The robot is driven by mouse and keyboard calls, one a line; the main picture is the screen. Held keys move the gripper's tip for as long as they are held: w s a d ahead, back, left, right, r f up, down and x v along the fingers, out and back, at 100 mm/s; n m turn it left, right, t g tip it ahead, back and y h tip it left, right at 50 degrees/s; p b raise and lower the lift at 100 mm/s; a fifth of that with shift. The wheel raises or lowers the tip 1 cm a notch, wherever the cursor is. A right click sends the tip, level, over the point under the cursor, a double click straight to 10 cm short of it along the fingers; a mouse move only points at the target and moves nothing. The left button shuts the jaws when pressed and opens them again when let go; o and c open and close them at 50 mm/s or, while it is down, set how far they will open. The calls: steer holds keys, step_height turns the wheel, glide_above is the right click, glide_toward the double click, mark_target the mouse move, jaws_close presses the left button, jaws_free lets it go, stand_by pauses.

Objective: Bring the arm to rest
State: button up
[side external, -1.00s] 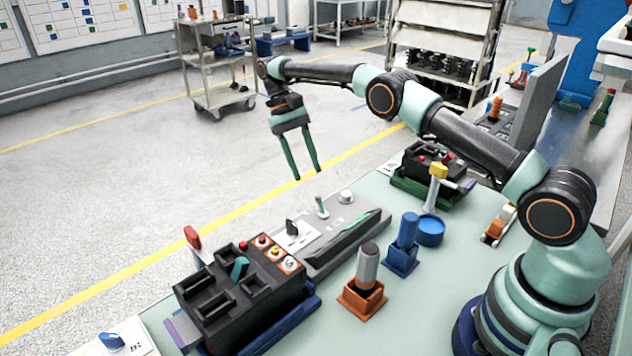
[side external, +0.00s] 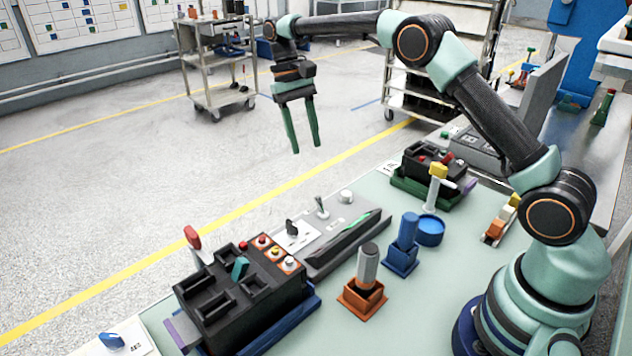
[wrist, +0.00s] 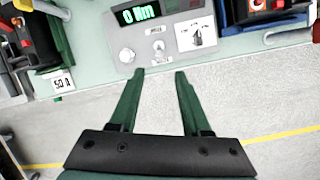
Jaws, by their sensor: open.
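My gripper (side external: 307,148) is open and empty, with its green fingers pointing down, in the air beyond the table's far edge in the side external view. In the wrist view my gripper (wrist: 158,73) shows its two fingers apart with nothing between them. A grey panel (side external: 330,226) with a toggle lever, a dark knob and a pale knob lies below it. In the wrist view the same panel (wrist: 205,50) has a green display reading "0 Nm". A black breaker unit (side external: 240,290) with a teal lever sits on a blue base at the front left.
A second black unit (side external: 425,170) sits on a green base at the back. An orange holder (side external: 363,299) with a grey-handled tool, a blue holder (side external: 401,258) and a blue cup (side external: 431,232) stand mid-table. A red-handled lever (side external: 193,238) rises beside the front unit.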

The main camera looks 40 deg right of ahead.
steer(key=s+r+n+t, duration=0.1)
steer(key=s+r+t, duration=0.25)
steer(key=r, duration=0.35)
steer(key=s+n+t, duration=0.2)
steer(key=s+t, duration=0.3)
steer(key=s, duration=1.2)
steer(key=shift+a+f+n+t, duration=0.15)
steer(key=shift+a+n+t, duration=0.05)
steer(key=shift+n+t, duration=0.2)
